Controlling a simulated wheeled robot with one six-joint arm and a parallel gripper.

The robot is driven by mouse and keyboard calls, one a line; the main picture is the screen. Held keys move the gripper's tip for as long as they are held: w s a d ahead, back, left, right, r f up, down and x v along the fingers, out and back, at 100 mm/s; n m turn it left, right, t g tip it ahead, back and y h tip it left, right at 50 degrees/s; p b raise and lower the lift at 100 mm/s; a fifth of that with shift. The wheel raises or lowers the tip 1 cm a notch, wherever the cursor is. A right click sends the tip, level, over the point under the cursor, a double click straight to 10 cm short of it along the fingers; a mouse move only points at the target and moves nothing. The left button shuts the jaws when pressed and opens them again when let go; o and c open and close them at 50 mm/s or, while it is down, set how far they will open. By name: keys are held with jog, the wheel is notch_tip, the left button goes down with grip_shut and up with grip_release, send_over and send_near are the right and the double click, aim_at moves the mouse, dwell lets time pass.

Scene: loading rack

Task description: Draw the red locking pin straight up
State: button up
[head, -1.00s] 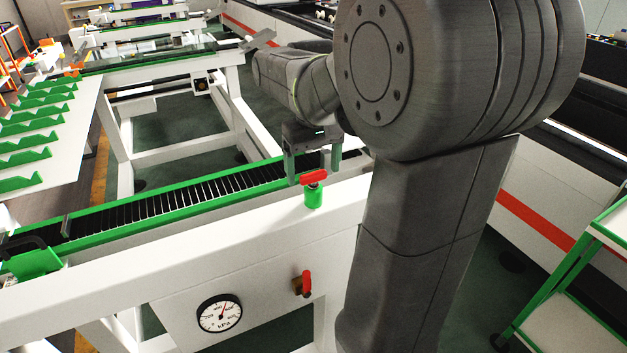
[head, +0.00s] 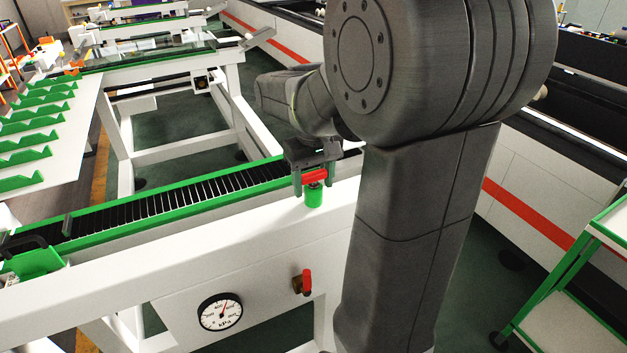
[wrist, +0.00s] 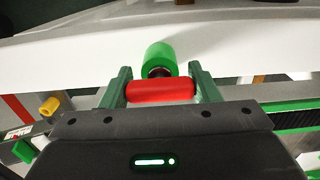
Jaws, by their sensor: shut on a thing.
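The red locking pin (head: 314,176) has a red crossbar on top and sits in a green socket (head: 313,196) on the white frame beam. My gripper (head: 311,180) is at the pin, with one finger at each end of the red crossbar. In the wrist view the red crossbar (wrist: 160,91) lies between the two green fingers of my gripper (wrist: 160,90), which are shut on its ends. A short dark shaft shows between the crossbar and the green socket (wrist: 159,57). How deep the pin sits inside the socket is hidden.
A roller conveyor with green rails (head: 160,203) runs just behind the beam (head: 150,245). A red valve handle (head: 307,281) and a pressure gauge (head: 220,312) are on the front panel below. A green-framed cart (head: 560,270) stands at the right.

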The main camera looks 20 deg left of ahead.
notch_tip(320, 180, up, 10)
jog(key=shift+f, duration=0.1)
notch_tip(320, 180, up, 7)
jog(key=p, duration=0.6)
jog(key=shift+p, duration=0.3)
dwell(0.7)
